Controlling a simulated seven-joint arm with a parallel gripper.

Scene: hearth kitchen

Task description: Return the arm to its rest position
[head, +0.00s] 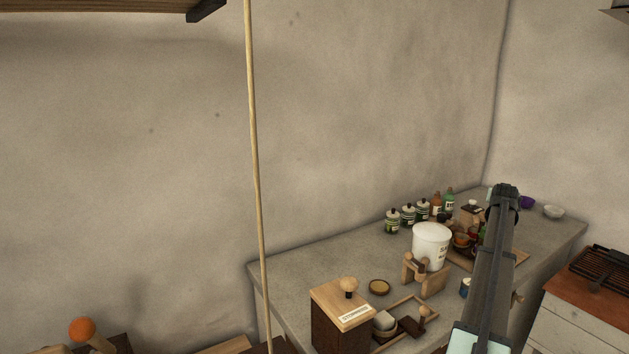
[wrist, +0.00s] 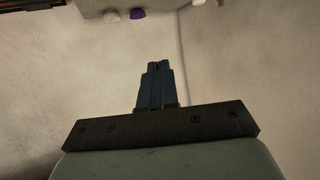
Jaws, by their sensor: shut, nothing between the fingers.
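My gripper (wrist: 157,68) shows in the wrist view with its two dark fingers together and nothing between them. Plain wall lies behind the fingers there, and they touch nothing that I can see. In the head view my dark arm rises from the bottom edge in front of the right part of the grey counter (head: 300,270). The fingers cannot be made out in the head view. My arm hides part of the counter and some of the things on it.
A white bucket (head: 431,243), several jars, bottles and a dark wooden box (head: 340,318) crowd the counter. A purple item (head: 527,202) and a white bowl (head: 553,212) stand at its far end. A pole (head: 255,170) stands left. Open space lies above the counter.

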